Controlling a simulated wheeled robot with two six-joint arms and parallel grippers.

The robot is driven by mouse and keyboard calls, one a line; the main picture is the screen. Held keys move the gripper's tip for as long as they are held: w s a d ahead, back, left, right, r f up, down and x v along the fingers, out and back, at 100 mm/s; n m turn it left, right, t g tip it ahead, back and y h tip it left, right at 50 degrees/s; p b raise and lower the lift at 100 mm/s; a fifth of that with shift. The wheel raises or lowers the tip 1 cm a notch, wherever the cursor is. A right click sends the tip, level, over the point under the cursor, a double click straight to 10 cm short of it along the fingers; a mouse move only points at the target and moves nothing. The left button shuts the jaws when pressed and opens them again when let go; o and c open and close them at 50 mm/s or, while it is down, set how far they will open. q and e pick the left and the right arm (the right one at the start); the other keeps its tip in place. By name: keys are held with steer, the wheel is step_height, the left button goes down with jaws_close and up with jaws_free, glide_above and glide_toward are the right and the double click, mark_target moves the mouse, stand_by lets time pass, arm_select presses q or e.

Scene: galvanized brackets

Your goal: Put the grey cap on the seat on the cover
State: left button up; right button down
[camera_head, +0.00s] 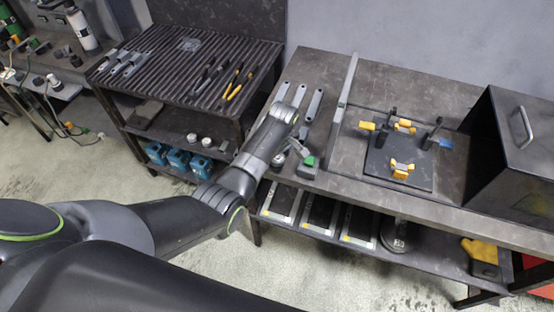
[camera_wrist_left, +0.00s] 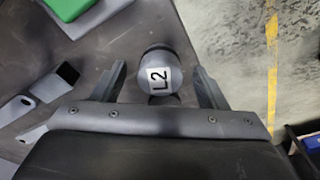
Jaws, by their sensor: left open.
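A round grey cap (camera_wrist_left: 158,75) with a white "L2" label stands at the bench edge in the left wrist view. My left gripper (camera_wrist_left: 158,68) is open, with one finger on each side of the cap and gaps visible; it is not shut on it. In the head view my left gripper (camera_head: 296,150) is over the front left edge of the bench, and the cap is hard to make out there. A dark plate (camera_head: 385,165) with yellow clamps (camera_head: 402,169) lies on the bench to the right; it looks like the cover, but its seat is too small to tell. My right gripper is not in view.
A green-topped grey block (camera_head: 307,166) stands close to the gripper; its green top (camera_wrist_left: 68,8) shows in the wrist view. Flat grey bars (camera_head: 314,105) lie behind. A large dark box (camera_head: 510,150) stands at the right. A slatted table (camera_head: 185,65) holds tools.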

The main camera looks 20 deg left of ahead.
arm_select(q)
steer(key=shift+f, duration=0.1)
steer(key=c, duration=1)
steer(key=shift+c, duration=1.1)
